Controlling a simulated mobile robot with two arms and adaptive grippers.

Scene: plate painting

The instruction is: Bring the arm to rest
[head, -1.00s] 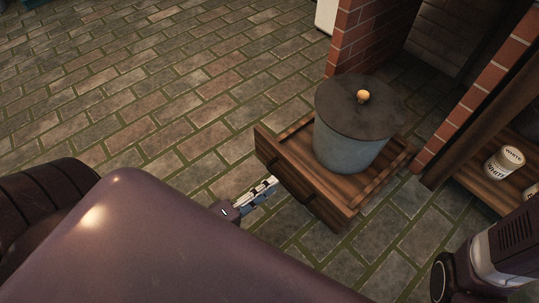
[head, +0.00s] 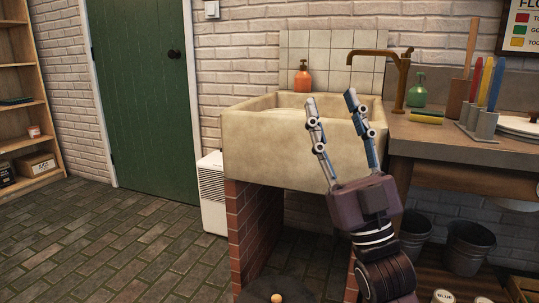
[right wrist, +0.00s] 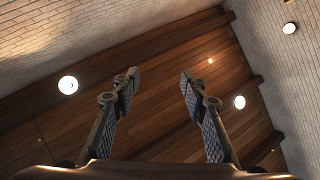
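My right gripper (head: 331,104) is raised in front of the stone sink in the head view. Its two fingers point up and stand apart, with nothing between them. In the right wrist view my right gripper (right wrist: 158,78) is also open and empty, with the wooden ceiling (right wrist: 150,60) behind it. My left gripper is in neither view now.
The stone sink (head: 265,150) stands on brick supports (head: 255,230). A counter (head: 450,142) to its right holds coloured brushes, a sponge (head: 427,117) and a green bottle (head: 417,93). A dark round lid (head: 255,290) shows below. Floor before the green door (head: 145,90) is clear.

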